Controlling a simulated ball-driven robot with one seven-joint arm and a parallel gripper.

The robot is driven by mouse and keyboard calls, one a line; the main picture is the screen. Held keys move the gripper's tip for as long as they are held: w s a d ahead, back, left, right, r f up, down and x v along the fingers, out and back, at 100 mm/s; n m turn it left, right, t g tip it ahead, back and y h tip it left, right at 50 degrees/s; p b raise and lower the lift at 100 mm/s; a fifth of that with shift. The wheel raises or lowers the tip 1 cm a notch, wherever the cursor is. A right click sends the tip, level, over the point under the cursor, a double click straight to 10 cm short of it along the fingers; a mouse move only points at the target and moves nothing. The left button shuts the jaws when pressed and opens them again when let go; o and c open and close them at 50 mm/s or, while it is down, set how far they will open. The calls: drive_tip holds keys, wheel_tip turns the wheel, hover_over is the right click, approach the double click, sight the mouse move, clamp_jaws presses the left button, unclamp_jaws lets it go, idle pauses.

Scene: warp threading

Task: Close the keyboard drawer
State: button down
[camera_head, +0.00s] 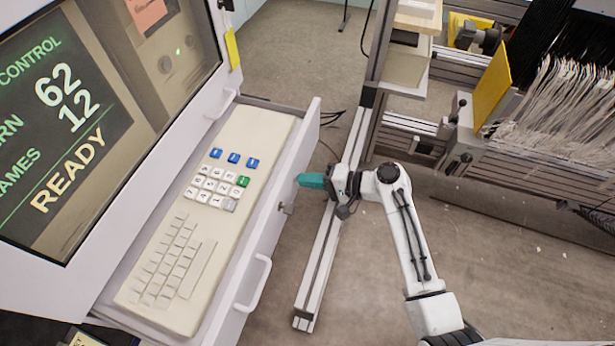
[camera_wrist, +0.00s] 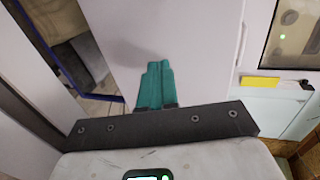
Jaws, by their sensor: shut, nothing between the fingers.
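The keyboard drawer (camera_head: 303,140) stands pulled out of the white cabinet, with a gap between its front panel and the cabinet. A beige keyboard (camera_head: 205,225) with white, blue and green keys lies in it.
The monitor (camera_head: 90,120) reading READY stands above the drawer at left. A metal floor rail (camera_head: 330,235) runs beside my gripper. The loom frame (camera_head: 480,150) with its threads stands at right. Open floor (camera_head: 530,270) lies at lower right.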

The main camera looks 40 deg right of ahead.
sight(221, 156)
drive_tip(key=shift+w+a, duration=0.2)
drive_tip(key=shift+w, duration=0.05)
drive_tip(key=w+a+b, duration=0.2)
drive_tip(key=w+a, duration=0.2)
drive_tip(key=w, duration=0.2)
drive_tip(key=w+a+b, duration=0.1)
drive_tip(key=w+a, duration=0.3)
drive_tip(key=w, duration=0.2)
drive_tip(key=w+a+b, duration=0.2)
drive_tip(key=w+a, duration=0.3)
drive_tip(key=w, duration=0.1)
drive_tip(key=shift+w+a+f+b, duration=0.1)
drive_tip(key=shift+b, duration=0.25)
drive_tip(key=shift+w+a, duration=0.35)
drive_tip(key=shift+w, duration=0.1)
drive_tip(key=shift+r, duration=0.25)
drive_tip(key=shift+w+r, duration=0.1)
